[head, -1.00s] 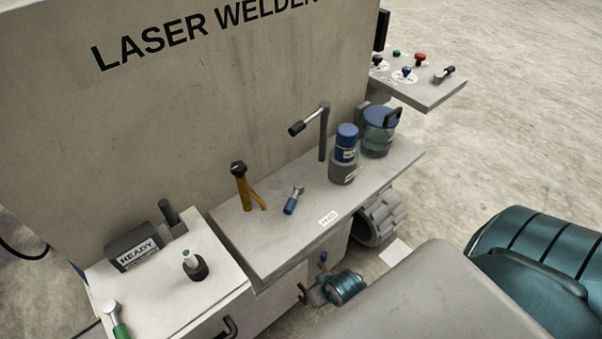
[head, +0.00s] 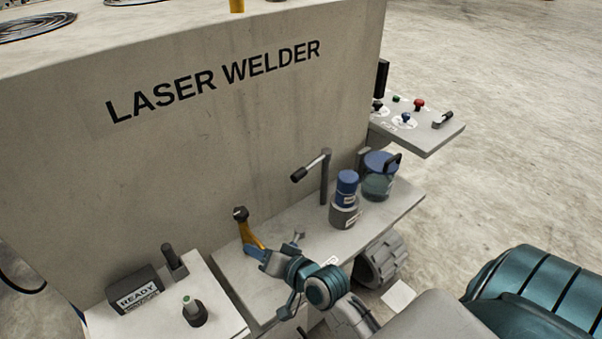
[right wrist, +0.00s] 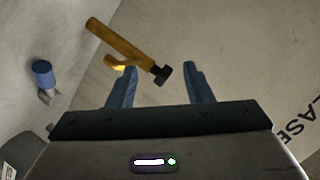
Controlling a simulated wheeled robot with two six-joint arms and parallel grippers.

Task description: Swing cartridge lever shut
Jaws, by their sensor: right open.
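A lever with a black grip (head: 299,174) sticks out to the left from a grey upright post (head: 325,178) on the welder's side shelf. Beside the post stands a blue-topped grey canister (head: 346,200). I cannot tell for certain which part is the cartridge lever. An orange forked piece with a black end (head: 245,228) stands left of them; it also shows in the right wrist view (right wrist: 125,40). My right gripper (head: 258,254) is open near the orange piece. In the right wrist view, the black end appears between the fingertips (right wrist: 159,72), ungripped. My left gripper is not in view.
A blue-handled tool (right wrist: 42,74) lies on the shelf (head: 388,205), mostly hidden behind my right gripper in the head view. A blue-lidded jar (head: 378,185) stands right of the canister. A READY box (head: 135,290) sits at lower left. A button panel (head: 420,125) juts out at right.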

